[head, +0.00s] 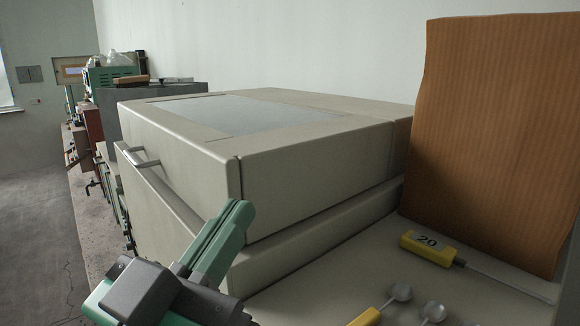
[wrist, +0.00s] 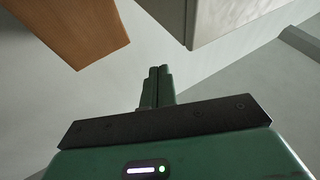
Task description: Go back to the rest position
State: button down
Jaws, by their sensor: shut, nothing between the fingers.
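My gripper (wrist: 159,72) shows in the wrist view, with its two green fingers close together and nothing between them. A dark plate and green housing lie behind the fingers. In the head view, green and dark grey parts of my arm (head: 213,245) rise from the bottom edge, in front of the large beige box-shaped machine (head: 310,150).
The beige machine has a metal handle (head: 140,156) on its left face. A tall ribbed brown board (head: 495,140) stands at right. A yellow-handled tool marked 20 (head: 428,249) and small round-headed tools (head: 400,292) lie before it. Green equipment (head: 108,77) stands at far left.

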jog(key=s+d+r+n+t+y+p, duration=0.2)
jog(key=s+d+n+t+y, duration=0.3)
jog(key=y, duration=0.4)
notch_tip(320, 180, up, 28)
jog(key=m+p, duration=0.1)
jog(key=p, duration=2.7)
jog(key=shift+s, duration=0.2)
